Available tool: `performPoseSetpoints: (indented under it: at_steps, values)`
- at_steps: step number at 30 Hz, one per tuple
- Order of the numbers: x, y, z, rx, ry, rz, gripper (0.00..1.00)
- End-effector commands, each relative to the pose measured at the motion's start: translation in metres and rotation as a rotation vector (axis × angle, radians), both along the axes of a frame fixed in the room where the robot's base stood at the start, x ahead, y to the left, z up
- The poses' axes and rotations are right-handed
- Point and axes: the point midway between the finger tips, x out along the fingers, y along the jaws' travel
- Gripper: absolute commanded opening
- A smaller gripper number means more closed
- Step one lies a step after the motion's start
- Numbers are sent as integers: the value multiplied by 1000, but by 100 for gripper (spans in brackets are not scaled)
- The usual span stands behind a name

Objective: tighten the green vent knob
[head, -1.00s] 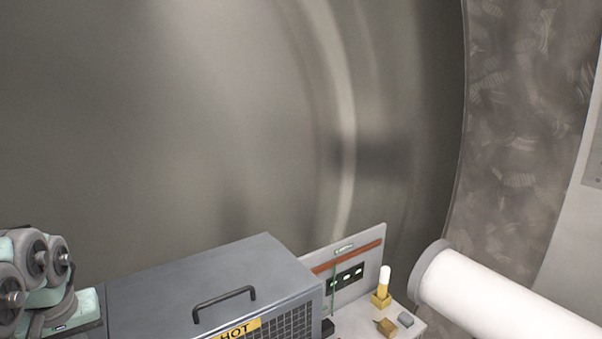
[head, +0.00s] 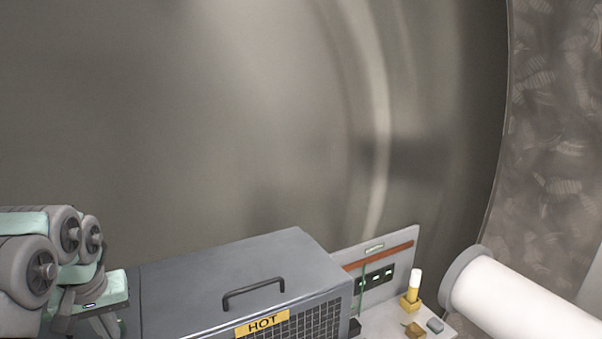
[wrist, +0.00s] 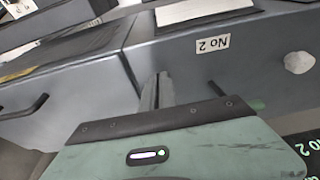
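My gripper (wrist: 157,92) shows in the wrist view as two grey fingers close together, with nothing seen between them. They point at a grey cabinet front (wrist: 205,70) with an upside-down "No 2" label (wrist: 213,45). A pale faceted knob (wrist: 298,62) sits on that front at the right, apart from the fingers. A small green patch (wrist: 256,104) shows just beyond my gripper's housing; I cannot tell whether it is the green vent knob. In the head view my arm is at the lower left, and its fingertips cannot be made out.
A grey box with a "HOT" label (head: 262,323), a handle and a mesh front stands beside my arm. Right of it are an upright panel (head: 405,262), a white-topped yellow piece (head: 414,285) and a large white cylinder (head: 520,305). A dark handle (wrist: 28,107) shows in the wrist view.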

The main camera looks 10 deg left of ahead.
Motion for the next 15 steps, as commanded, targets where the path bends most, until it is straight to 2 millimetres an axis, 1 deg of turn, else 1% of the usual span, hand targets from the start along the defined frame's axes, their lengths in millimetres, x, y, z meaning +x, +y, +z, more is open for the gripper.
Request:
performPoseSetpoints:
  at_steps: [8,15]
  values:
    - [-2,6,0,4,-2,2,0]
    - [-6,4,1,4,-2,3,0]
